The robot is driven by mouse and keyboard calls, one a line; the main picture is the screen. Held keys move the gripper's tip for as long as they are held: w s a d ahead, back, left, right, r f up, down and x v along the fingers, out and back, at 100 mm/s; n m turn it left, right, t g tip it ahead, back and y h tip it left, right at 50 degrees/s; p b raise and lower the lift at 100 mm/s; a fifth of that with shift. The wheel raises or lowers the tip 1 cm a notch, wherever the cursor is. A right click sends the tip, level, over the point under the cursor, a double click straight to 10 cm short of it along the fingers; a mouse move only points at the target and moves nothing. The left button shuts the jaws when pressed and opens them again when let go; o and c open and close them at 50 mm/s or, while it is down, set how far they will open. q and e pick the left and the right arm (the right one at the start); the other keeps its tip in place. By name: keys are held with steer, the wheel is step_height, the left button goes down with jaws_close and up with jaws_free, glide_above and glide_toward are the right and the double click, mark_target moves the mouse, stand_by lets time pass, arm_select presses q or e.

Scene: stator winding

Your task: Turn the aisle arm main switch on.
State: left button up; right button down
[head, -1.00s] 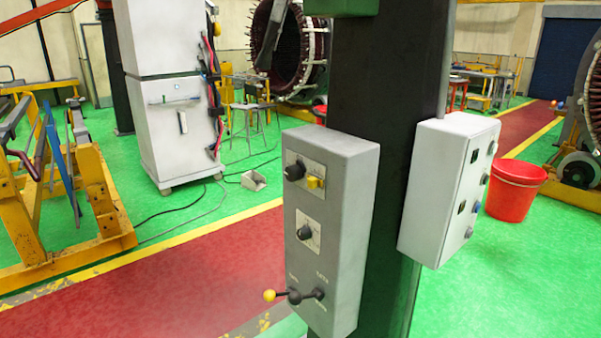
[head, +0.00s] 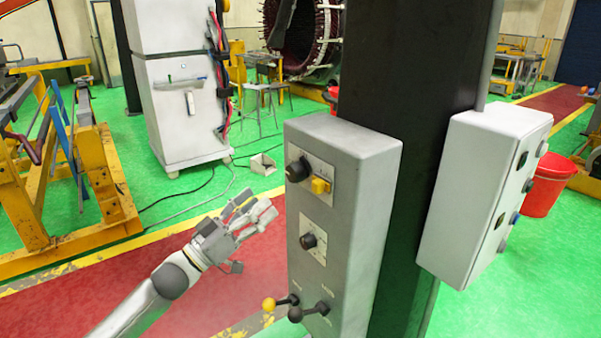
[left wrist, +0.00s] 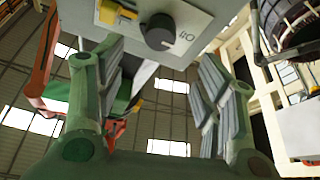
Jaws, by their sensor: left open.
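A grey control box (head: 345,215) is fixed to a dark column. Its front has an upper black rotary knob (head: 298,170) with a yellow switch (head: 320,185) beside it, and a smaller black knob (head: 308,240) below. I cannot read which one is the main switch. My left gripper (head: 257,215) is open and empty, left of the box front and apart from it. In the left wrist view, a black knob (left wrist: 160,32) and the yellow switch (left wrist: 118,10) show beyond the open fingers (left wrist: 155,75).
A white box with buttons (head: 480,195) is on the column's right side. A red bucket (head: 545,188) stands behind it. A white cabinet (head: 180,105) and yellow stands (head: 108,190) are at the left. The red aisle floor (head: 250,280) left of the box is clear.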

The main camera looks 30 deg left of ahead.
mark_target(291, 175)
arm_select(q)
steer(key=p+x, duration=0.3)
steer(key=x, duration=0.6)
steer(key=shift+s+r, duration=0.15)
steer(key=shift+x, duration=0.8)
steer(key=c, duration=1)
